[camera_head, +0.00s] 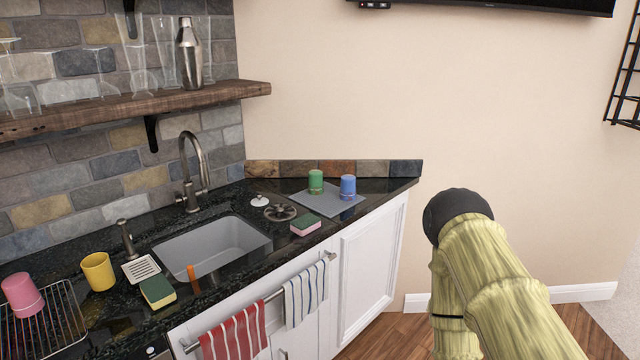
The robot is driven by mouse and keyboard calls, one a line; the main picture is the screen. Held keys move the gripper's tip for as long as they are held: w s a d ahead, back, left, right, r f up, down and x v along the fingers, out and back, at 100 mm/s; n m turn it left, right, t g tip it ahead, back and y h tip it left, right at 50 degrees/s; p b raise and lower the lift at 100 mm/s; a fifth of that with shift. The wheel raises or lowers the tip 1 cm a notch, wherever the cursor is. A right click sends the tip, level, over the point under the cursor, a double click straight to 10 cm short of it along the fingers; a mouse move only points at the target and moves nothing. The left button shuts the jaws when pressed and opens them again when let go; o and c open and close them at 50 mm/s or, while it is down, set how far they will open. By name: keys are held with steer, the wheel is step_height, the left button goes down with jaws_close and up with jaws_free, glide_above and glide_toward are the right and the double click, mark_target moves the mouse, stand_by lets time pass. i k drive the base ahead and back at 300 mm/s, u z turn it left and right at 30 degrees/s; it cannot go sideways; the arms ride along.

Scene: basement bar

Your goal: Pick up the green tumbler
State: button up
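The green tumbler (316,182) stands on a grey mat (326,203) at the far right end of the black counter. A blue tumbler (348,187) stands on the same mat just to its right, with a small gap between them. My arm rises at the right of the head view, well to the right of the counter and nearer to me. The arm's dark rounded upper end shows, but no gripper fingers are visible.
A sink (212,248) with a tall faucet (190,168) is left of the mat. A sponge (305,225) and a round dark strainer (280,212) lie between them. A yellow cup (98,271) and a pink cup (22,295) stand at left. A shelf (130,105) with glassware hangs above.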

mark_target(315, 177)
steer(key=z, duration=0.2)
steer(key=i, duration=1.3)
steer(key=u, duration=0.25)
